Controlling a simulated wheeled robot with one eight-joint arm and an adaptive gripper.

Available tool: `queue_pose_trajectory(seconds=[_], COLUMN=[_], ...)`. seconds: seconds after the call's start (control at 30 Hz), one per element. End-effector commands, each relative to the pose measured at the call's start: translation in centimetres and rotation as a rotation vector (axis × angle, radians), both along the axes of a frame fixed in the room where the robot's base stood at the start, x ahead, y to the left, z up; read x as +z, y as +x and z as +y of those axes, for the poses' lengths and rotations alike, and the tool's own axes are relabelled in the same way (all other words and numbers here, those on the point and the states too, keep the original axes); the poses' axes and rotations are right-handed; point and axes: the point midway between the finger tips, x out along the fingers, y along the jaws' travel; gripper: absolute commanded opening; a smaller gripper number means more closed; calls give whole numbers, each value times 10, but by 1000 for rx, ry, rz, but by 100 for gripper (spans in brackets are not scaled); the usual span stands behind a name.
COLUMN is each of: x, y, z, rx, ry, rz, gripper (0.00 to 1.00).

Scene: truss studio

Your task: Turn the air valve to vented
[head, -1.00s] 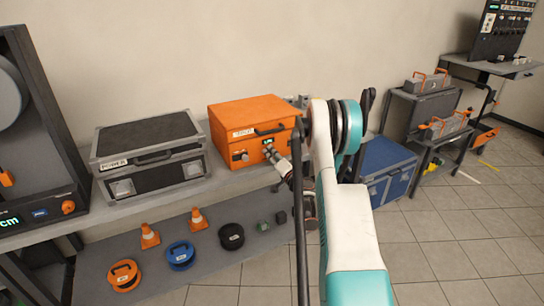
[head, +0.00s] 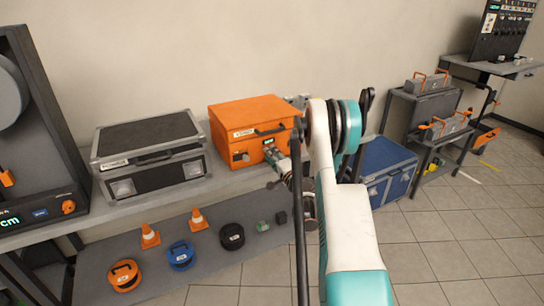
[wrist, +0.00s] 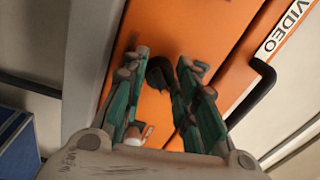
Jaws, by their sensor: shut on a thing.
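An orange case (head: 235,115) labelled VIDEO stands on the upper shelf in the head view. Its orange front (wrist: 235,50) fills much of the wrist view. A small dark knob (wrist: 158,72) stands out from this front, and I take it to be the air valve. My gripper (wrist: 162,66) has its teal fingers on both sides of the knob, shut on it. The fingertips hide part of the knob, and I cannot read its setting. In the head view my gripper (head: 270,148) is at the right part of the case's front, and the knob is hidden.
A small whitish knob (wrist: 138,132) is beside my left finger on the same front. The case's black handle (wrist: 252,92) is to the right. A grey-black case (head: 150,155) stands left on the shelf. A blue case (head: 388,170) is on the right.

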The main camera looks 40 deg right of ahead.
Motion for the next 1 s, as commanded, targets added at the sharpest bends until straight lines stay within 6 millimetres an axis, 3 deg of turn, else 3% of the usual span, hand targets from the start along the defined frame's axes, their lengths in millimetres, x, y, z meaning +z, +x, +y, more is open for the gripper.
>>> queue_pose_trajectory(seconds=[0.13, 0.17, 0.23, 0.67, 1.0], x=[-1, -1, -1, 0, -1], y=[-1, -1, -1, 0, 0], z=[-1, -1, -1, 0, -1], rx=[-3, -3, -2, 0, 0], ry=[0, 0, 0, -24, -320], rz=[0, 0, 1, 6, 77], gripper=[3, 33, 47, 47, 47])
